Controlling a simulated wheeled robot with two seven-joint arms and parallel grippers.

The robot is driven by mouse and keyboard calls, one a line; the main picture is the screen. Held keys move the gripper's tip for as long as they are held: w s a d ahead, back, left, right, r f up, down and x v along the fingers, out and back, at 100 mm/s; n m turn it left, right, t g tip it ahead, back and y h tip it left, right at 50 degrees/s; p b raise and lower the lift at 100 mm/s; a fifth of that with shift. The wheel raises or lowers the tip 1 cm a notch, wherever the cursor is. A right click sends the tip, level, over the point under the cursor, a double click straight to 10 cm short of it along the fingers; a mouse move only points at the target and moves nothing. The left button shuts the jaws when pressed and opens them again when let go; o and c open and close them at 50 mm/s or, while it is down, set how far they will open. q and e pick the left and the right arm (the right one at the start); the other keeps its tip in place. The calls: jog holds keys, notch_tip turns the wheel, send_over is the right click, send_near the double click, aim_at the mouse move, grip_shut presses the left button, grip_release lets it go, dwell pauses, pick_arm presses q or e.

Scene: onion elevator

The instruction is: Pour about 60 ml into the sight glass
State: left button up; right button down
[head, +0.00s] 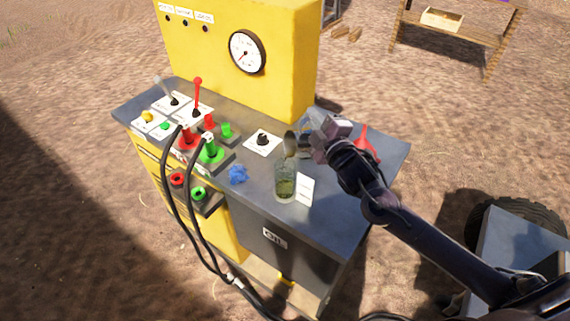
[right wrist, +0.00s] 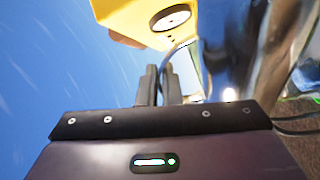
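The sight glass (head: 285,186) is a clear upright cylinder on the grey bench top, with greenish liquid in its lower part. A shiny metal jug (head: 291,145) is tilted just above the glass's mouth. It also shows large and blurred at the right of the right wrist view (right wrist: 240,50). My right gripper (head: 312,143) is to the right of the glass and above the bench. Its fingers (right wrist: 160,85) are close together beside the jug and appear shut on it; the grip itself is partly hidden. I cannot make out a stream. My left gripper is not in view.
A red funnel (head: 366,146) is behind my right arm. A yellow panel with a gauge (head: 247,51) rises behind.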

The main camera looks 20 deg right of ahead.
jog(key=shift+a+r+n, duration=0.4)
jog(key=shift+r+n, duration=0.05)
jog(key=shift+n, duration=0.15)
dwell(1.3)
jog(key=shift+s+a+f, duration=0.1)
jog(key=shift+a, duration=0.15)
dwell(0.4)
jog(key=shift+d+r, duration=0.2)
jog(key=d+m, duration=0.1)
jog(key=d+f+m, duration=0.2)
jog(key=shift+w+d+f+m, duration=0.15)
jog(key=shift+w+f+m, duration=0.1)
jog(key=shift+m, duration=0.05)
dwell(0.4)
jog(key=shift+d+r+m+p, duration=0.2)
jog(key=shift+d+m+p, duration=0.2)
jog(key=shift+m+p, duration=0.25)
jog(key=shift+w+d+f+m, duration=0.1)
jog(key=shift+d+f+m, duration=0.15)
jog(key=shift+f+m, duration=0.1)
jog(key=shift+d+f+m, duration=0.15)
jog(key=shift+f+m, duration=0.05)
jog(key=shift+m, duration=0.1)
